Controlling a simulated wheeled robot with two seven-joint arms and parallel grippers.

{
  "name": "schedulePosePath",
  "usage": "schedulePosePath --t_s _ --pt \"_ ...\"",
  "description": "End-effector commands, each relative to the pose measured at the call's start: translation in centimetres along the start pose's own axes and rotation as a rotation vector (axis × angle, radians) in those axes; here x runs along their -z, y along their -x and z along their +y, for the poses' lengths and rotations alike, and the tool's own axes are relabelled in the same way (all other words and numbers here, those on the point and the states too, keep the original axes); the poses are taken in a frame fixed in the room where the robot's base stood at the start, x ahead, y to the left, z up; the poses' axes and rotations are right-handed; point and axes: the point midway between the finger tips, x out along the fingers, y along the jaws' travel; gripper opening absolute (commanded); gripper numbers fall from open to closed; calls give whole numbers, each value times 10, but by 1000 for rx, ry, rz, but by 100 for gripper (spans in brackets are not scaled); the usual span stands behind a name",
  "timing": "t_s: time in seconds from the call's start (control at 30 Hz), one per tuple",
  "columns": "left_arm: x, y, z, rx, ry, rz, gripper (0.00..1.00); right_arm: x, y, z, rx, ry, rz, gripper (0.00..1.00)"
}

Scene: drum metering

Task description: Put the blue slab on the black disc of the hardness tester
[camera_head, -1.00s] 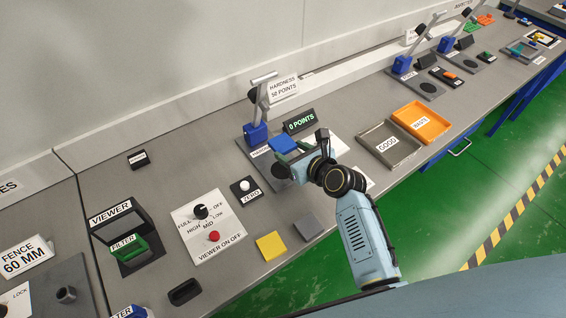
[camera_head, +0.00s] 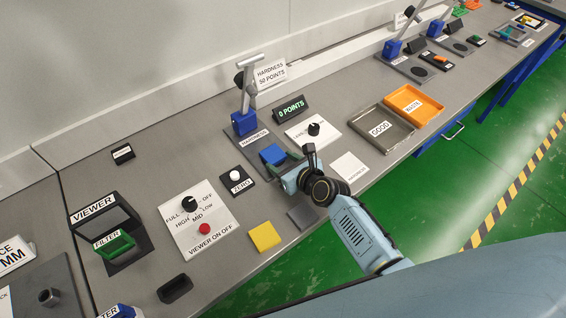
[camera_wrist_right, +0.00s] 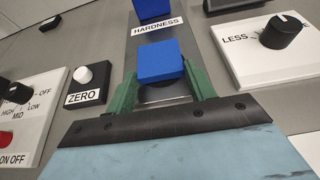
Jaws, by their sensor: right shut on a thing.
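The blue slab (camera_head: 272,155) is over the base plate of the hardness tester (camera_head: 245,123), in front of its blue foot. My right gripper (camera_head: 287,164) is shut on it. In the right wrist view the blue slab (camera_wrist_right: 161,60) sits between the tips of the green fingers (camera_wrist_right: 162,88) and looks about level. A dark, rounded edge shows below it, but the black disc is mostly hidden by the slab and gripper. I cannot tell whether the slab touches the disc. My left gripper is not in view.
Right of the tester stand a white panel with a black knob (camera_head: 314,130) and the 0 POINTS display (camera_head: 289,109). The ZERO button (camera_head: 236,176) is to the left. Yellow (camera_head: 265,236) and grey (camera_head: 303,215) slabs lie near the front edge. GOOD (camera_head: 383,129) and WASTE (camera_head: 414,105) trays stand right.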

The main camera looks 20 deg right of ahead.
Motion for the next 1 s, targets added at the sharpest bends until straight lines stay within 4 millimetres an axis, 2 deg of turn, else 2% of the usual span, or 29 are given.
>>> schedulePosePath --t_s 0.13,0.17,0.3,0.67,0.77,1.0 --pt "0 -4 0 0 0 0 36 4 -2 0 0 1 0 27" --pt "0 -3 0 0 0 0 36 4 -2 0 0 1 0 58" --pt "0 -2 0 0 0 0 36 3 -1 0 0 1 0 76" --pt "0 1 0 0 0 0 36 -1 1 0 0 1 0 76" --pt "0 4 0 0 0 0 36 0 12 0 0 -1 1 76" --pt "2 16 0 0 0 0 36 -1 60 0 0 -1 2 76"
